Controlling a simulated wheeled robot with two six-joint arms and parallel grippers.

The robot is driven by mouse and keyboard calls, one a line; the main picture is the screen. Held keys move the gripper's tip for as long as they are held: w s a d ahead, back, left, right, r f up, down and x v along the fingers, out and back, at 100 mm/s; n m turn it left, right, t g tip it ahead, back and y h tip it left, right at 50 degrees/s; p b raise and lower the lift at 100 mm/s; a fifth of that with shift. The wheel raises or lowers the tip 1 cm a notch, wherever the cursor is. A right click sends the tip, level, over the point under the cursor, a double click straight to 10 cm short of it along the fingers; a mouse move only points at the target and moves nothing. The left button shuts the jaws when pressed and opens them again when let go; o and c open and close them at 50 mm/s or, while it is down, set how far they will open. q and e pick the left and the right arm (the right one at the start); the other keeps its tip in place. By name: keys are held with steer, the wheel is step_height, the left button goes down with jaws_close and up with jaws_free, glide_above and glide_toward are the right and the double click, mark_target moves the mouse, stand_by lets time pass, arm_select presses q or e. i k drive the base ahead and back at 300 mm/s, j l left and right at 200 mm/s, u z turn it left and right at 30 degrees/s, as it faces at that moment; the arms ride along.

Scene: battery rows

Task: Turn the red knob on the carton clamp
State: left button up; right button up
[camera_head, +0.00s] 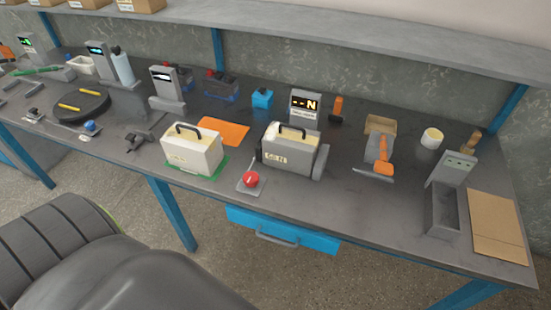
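A round red knob (250,180) sits on a small grey plate (243,190) near the front edge of the bench. It stands just in front of a grey battery box (287,160) with a black handle. A thin lever rises beside the knob. I cannot tell whether this fixture is the carton clamp, and the knob's turn angle is too small to read. Neither of my grippers shows in the head view.
A cream battery box (190,155) on a green mat stands left of the knob. An orange-handled tool (382,168), a grey tray (442,212) and a flat cardboard sheet (497,228) lie to the right. A blue drawer (300,238) hangs below the bench (335,190).

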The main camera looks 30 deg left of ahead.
mark_target(250, 179)
steer(key=u, duration=1.25)
steer(key=k+j+z, duration=0.2)
steer(key=k+j, duration=0.15)
steer(key=i, duration=0.45)
